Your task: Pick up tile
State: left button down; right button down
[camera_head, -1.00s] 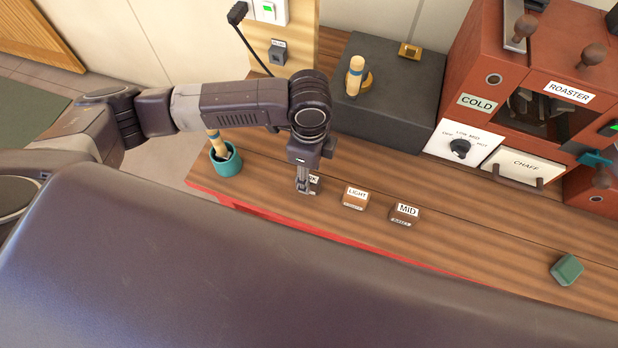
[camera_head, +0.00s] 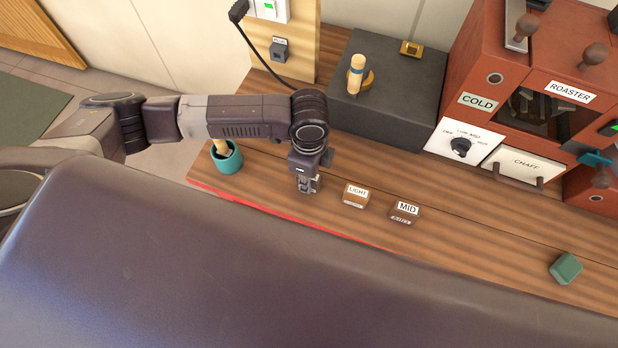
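My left gripper (camera_head: 308,184) points down at the left end of a row of small labelled tiles on the wooden counter. A dark tile is almost wholly hidden behind and under its fingers; I cannot tell whether the fingers touch or grip it. Just to the right is an orange-brown tile labelled LIGHT (camera_head: 355,196). Further right is a dark brown tile labelled MID (camera_head: 404,212). Both lie apart from the gripper. My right gripper is not in view.
A teal cup (camera_head: 228,160) holding a wooden-handled tool stands left of the gripper. A dark grey box (camera_head: 400,100) and the red roaster (camera_head: 480,65) stand behind. A green block (camera_head: 566,269) lies at the right. The wooden counter (camera_head: 480,235) between MID and the green block is clear.

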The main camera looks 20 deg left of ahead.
pick_arm(q)
notch_tip(320, 180, up, 20)
dwell(0.7)
